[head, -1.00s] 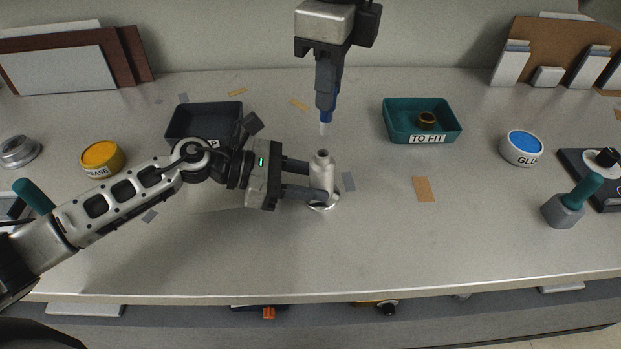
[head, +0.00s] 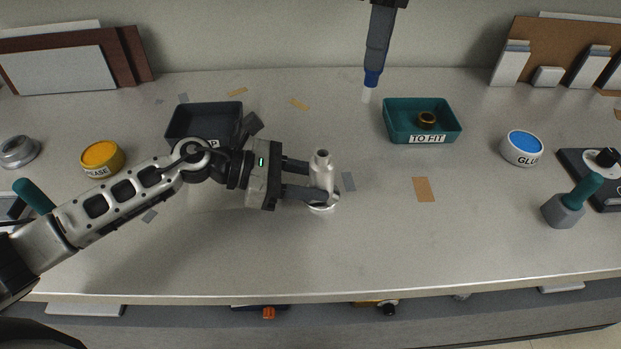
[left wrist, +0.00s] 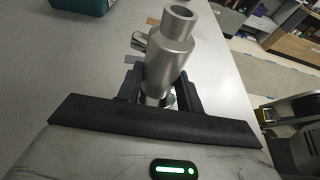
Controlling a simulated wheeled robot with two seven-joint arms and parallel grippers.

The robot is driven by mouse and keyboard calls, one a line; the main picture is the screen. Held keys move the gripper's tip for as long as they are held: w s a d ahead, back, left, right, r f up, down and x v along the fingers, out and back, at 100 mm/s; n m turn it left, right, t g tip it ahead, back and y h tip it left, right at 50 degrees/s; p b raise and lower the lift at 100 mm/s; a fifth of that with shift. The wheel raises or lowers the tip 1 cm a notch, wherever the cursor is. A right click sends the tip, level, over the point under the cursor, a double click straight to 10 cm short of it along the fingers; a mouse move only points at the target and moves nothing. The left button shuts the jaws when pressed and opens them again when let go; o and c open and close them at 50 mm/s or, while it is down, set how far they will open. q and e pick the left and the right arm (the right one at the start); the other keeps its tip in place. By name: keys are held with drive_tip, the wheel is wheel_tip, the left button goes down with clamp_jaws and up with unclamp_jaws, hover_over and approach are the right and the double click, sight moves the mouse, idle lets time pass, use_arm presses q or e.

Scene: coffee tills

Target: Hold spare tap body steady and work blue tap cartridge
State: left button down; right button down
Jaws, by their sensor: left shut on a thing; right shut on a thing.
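The spare tap body (head: 322,170) is a silvery upright cylinder on a round foot, standing mid-bench in the head view. It also shows in the left wrist view (left wrist: 173,55), its top opening empty. My left gripper (head: 308,182) is shut around it from the left. The blue tap cartridge (head: 372,79), blue with a pale lower end, hangs upright in my right gripper (head: 376,62), which is shut on it. It is up and right of the tap body, apart from it, near the teal tray's left side. The right gripper's upper part is out of frame.
The teal TO FIT tray (head: 452,130) at the back right holds a dark ring with a yellowish rim (head: 427,120). A dark tray (head: 190,110) lies behind my left arm. A yellow tub (head: 101,156), a glue tub (head: 522,148) and a teal-handled tool (head: 568,205) stand aside. The front middle is clear.

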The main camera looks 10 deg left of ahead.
use_arm(q)
drive_tip(key=shift+f, duration=0.15)
drive_tip(key=c, duration=0.8)
unclamp_jaws()
drive_tip(key=shift+c, duration=0.2)
drive_tip(key=v, duration=1.2)
